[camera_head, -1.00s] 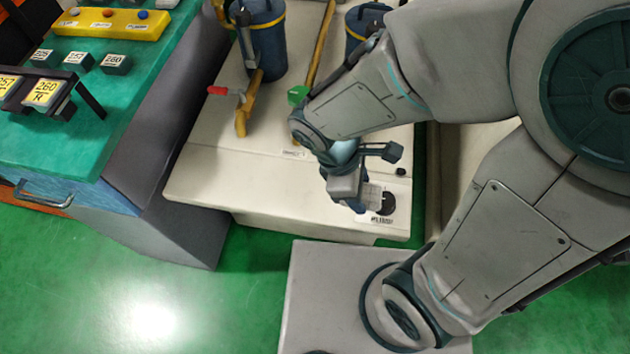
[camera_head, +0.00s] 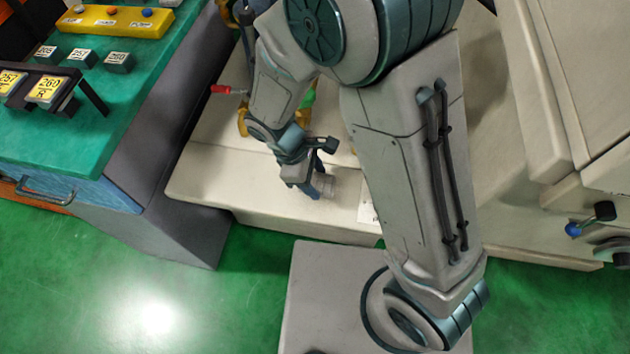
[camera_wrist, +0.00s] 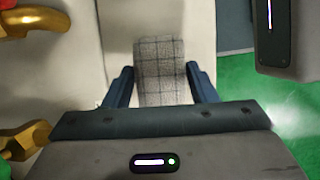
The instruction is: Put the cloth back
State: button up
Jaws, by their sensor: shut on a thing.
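The cloth (camera_wrist: 160,70) is grey with a dark check pattern. In the wrist view it lies between the two blue fingers of my gripper (camera_wrist: 160,88), which is shut on it. In the head view my gripper (camera_head: 312,188) is over the front part of the cream-coloured machine top (camera_head: 230,185), and only a small pale piece of the cloth (camera_head: 324,186) shows beside the fingers. I cannot tell whether the cloth touches the surface below.
A teal bench (camera_head: 130,75) with a yellow block (camera_head: 115,20), small labelled blocks and a dark stand stands at left. A red-handled clamp (camera_head: 222,89) and yellow pipework (camera_wrist: 25,22) are near the arm. Green floor (camera_head: 100,270) is clear in front.

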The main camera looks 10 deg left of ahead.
jog(key=shift+f, duration=1.25)
jog(key=shift+f, duration=0.2)
jog(key=o, duration=1)
jog(key=shift+r, duration=0.15)
